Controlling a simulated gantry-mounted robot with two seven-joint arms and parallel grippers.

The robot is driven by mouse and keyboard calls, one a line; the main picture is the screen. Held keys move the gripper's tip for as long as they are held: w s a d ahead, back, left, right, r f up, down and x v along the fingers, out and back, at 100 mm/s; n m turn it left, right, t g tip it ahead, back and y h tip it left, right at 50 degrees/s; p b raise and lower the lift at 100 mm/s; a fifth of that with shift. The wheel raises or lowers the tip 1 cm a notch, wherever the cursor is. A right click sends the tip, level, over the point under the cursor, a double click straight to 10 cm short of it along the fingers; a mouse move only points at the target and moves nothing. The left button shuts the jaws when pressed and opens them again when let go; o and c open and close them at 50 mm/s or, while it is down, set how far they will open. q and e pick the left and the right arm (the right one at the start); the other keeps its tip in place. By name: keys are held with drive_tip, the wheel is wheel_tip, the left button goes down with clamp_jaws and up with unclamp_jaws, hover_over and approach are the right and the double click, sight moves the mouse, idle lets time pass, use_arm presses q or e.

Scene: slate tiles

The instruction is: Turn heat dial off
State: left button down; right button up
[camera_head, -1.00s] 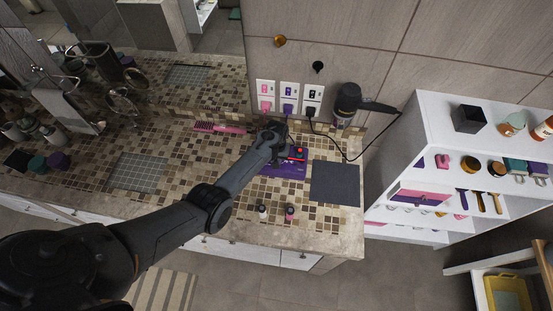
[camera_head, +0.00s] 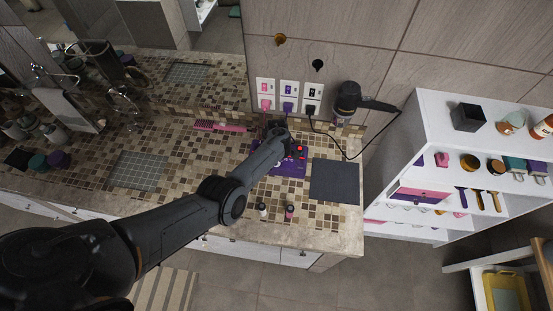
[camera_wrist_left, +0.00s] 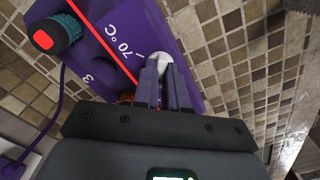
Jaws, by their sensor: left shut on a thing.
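A purple device (camera_head: 288,166) with small red marks lies on the tiled counter, left of the dark mat. In the left wrist view the device's purple face (camera_wrist_left: 96,74) carries a "70°C" label and a red line. A teal knob with a red top (camera_wrist_left: 50,36) stands at its upper left. My left gripper (camera_head: 277,131) is at the far edge of the device. In the wrist view its fingers (camera_wrist_left: 156,72) are shut on a white rounded knob (camera_wrist_left: 151,57), mostly hidden between them; I cannot read its setting. My right gripper is not in view.
A dark square mat (camera_head: 335,182) lies right of the device. Two small bottles (camera_head: 289,211) stand near the front edge. A pink comb (camera_head: 219,127) lies to the left. A hair dryer (camera_head: 347,101) and wall outlets (camera_head: 289,94) are behind, with a black cord.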

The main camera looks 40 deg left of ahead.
use_arm(q)
drive_tip(key=n+b, duration=0.1)
drive_tip(key=n, duration=0.4)
drive_tip(key=shift+f, duration=0.1)
drive_tip(key=shift+n+b, duration=0.6)
drive_tip(key=shift+n, duration=0.7)
drive_tip(key=c, duration=1.2)
unclamp_jaws()
drive_tip(key=shift+r, duration=0.2)
drive_tip(key=shift+r, duration=0.25)
wheel_tip(320, 180, up, 10)
drive_tip(key=p, duration=0.3)
